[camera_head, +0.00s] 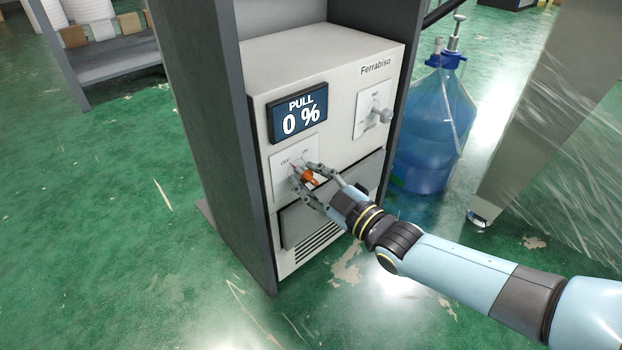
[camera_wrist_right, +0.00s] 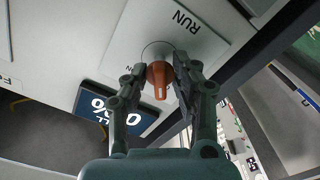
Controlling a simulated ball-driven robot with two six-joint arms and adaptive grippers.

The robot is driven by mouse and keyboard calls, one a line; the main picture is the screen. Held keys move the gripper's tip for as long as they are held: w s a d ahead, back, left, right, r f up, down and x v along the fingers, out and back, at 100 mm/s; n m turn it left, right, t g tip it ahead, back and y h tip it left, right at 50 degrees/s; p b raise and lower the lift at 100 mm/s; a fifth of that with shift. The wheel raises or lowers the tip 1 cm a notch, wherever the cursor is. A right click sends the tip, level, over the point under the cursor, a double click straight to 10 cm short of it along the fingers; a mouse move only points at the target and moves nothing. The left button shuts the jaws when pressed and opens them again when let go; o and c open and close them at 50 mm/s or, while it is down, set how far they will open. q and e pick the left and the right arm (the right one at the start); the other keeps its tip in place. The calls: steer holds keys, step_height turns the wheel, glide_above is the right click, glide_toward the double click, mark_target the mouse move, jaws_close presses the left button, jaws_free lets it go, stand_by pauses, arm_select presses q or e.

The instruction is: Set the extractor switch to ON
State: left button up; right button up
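A white machine marked Ferrabiso (camera_head: 350,85) stands in a dark frame. On its front, a white switch plate (camera_head: 281,182) with an OFF label at its upper left carries an orange knob (camera_head: 308,178). My right gripper (camera_head: 305,175) reaches in from the right with its fingers around the knob, covering part of the plate. In the right wrist view, the orange knob (camera_wrist_right: 160,78) sits between the fingers of my right gripper (camera_wrist_right: 159,70), with narrow gaps beside its handle. The word RUN shows beyond the knob, and the handle points away from it. My left gripper is out of view.
A display (camera_head: 298,113) reading PULL 0 % is above the plate. A second plate with a grey lever (camera_head: 380,116) is at the upper right. A blue water bottle (camera_head: 435,115) stands right of the frame.

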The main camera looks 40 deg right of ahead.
jaws_close()
steer(key=shift+m, duration=0.6)
steer(key=shift+r+m+p, duration=0.1)
steer(key=shift+m+p, duration=0.55)
steer(key=shift+m, duration=0.55)
steer(key=m+p, duration=0.1)
steer(key=m, duration=0.5)
steer(key=shift+m+p, duration=0.35)
steer(key=shift+m, duration=0.55)
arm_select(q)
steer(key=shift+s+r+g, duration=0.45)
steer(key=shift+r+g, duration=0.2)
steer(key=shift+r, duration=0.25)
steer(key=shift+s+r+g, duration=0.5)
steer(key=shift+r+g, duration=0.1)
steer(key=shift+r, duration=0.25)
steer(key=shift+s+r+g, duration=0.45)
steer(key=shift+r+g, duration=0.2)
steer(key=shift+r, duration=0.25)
arm_select(e)
steer(key=shift+s+d+f+m, duration=0.1)
steer(key=shift+f+m, duration=0.1)
steer(key=shift+m, duration=1)
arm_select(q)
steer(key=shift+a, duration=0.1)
